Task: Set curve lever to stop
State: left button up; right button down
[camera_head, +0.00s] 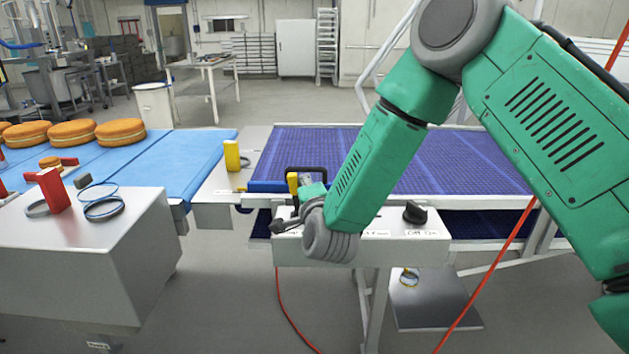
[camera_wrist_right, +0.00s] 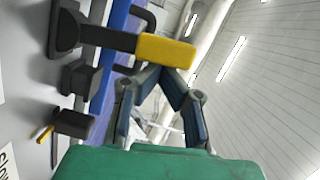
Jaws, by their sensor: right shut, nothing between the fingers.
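A lever with a yellow handle (camera_head: 293,183) stands on the white control box (camera_head: 390,250) at the front of the purple conveyor. In the right wrist view its yellow grip (camera_wrist_right: 165,51) sits on a dark arm that comes in from the left. My right gripper (camera_wrist_right: 170,76) has its fingertips together, close to the underside of the yellow grip in that view. I cannot tell whether they touch it. In the head view my wrist hides part of the box and its labels. My left gripper is not in view.
A black knob (camera_head: 414,212) sits on the box's right end. The purple conveyor (camera_head: 440,165) lies behind. A blue belt (camera_head: 170,160) carries round cakes (camera_head: 72,132). Red cables hang in front.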

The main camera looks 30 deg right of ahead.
jog(key=shift+w+a+n+g, duration=0.3)
jog(key=shift+w+a+n, duration=0.15)
jog(key=shift+a+n, duration=0.4)
jog(key=shift+w+a, duration=0.25)
jog(key=shift+a, duration=0.05)
jog(key=shift+a, duration=0.1)
